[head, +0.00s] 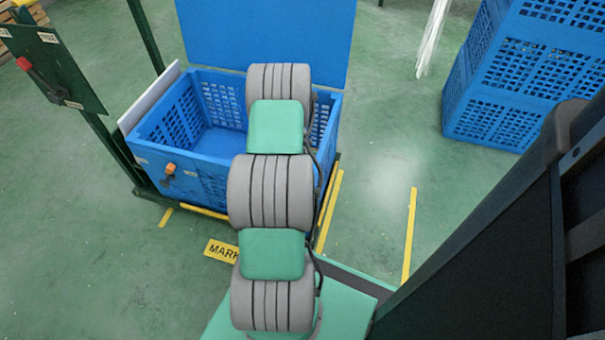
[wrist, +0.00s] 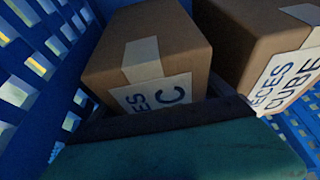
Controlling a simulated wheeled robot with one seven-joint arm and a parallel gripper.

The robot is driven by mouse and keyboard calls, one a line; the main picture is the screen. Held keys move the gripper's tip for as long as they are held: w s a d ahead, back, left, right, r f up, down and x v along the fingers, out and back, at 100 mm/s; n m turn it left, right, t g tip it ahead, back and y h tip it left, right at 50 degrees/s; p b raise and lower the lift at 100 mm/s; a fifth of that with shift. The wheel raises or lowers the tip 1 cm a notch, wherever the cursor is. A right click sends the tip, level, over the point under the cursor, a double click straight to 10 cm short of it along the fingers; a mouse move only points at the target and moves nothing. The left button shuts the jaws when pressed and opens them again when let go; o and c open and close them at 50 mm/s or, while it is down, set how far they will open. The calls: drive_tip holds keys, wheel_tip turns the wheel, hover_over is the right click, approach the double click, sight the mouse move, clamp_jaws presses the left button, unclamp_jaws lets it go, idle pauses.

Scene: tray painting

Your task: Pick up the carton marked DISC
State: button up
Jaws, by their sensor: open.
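The carton whose label ends in "C" (wrist: 150,52), partly readable and consistent with DISC, is a brown taped box in the wrist view. Its label is partly covered by my gripper. My gripper (wrist: 165,117) shows as a dark bar with a teal body along the bottom of the wrist view, open, close in front of this carton's labelled side. I cannot tell whether it touches. A second brown carton marked CUBE (wrist: 268,45) stands to its right. In the head view, my arm reaches over the blue crate (head: 155,165) and hides the gripper and both cartons.
Blue lattice crate walls (wrist: 35,75) close in at left and lower right in the wrist view. A blue panel (head: 265,30) rises behind the crate. A white board and green post stand at its left. Stacked blue crates (head: 520,80) are at right. Green floor is open between.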

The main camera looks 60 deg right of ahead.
drive_tip(key=shift+f, duration=0.25)
drive_tip(key=shift+c, duration=0.2)
drive_tip(key=shift+r, duration=0.1)
drive_tip(key=c, duration=1.8)
